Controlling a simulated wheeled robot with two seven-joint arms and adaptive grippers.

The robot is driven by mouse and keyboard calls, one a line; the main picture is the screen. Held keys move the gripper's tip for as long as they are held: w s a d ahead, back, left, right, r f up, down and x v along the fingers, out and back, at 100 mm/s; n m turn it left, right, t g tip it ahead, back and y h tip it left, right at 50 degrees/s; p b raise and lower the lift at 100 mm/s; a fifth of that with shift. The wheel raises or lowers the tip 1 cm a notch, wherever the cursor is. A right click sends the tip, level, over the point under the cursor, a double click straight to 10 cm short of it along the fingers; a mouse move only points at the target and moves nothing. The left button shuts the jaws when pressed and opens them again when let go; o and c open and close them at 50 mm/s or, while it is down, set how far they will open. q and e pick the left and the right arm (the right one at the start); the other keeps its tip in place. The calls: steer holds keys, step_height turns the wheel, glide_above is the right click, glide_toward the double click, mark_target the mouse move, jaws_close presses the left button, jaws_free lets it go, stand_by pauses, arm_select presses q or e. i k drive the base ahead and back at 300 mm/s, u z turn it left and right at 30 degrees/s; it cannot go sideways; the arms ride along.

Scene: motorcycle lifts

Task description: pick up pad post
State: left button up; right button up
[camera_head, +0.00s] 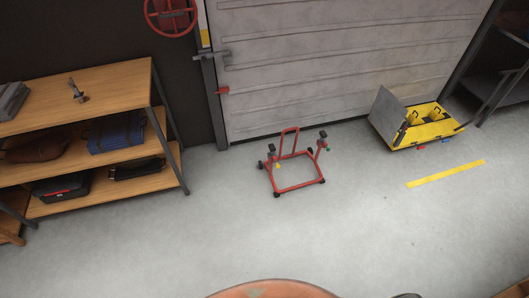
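A small grey metal post (78,90) stands on the top board of the wooden shelf unit (120,85) at the left. It looks like a pad post, but it is too small to be sure. A red wheeled stand (297,187) on the floor in the middle also carries two short uprights with dark tops, the left one (271,155) and the right one (323,141). Neither of my grippers shows in the head view.
A yellow lift (430,128) with a raised grey plate stands at the right by the roller door (340,60). A rounded orange-red edge (270,290) shows at the bottom. The floor between is clear.

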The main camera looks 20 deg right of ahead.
mark_target(272, 147)
steer(key=u, duration=0.75)
steer(key=i, duration=1.75)
steer(key=z, duration=0.85)
steer(key=i, duration=0.8)
steer(key=z, duration=0.75)
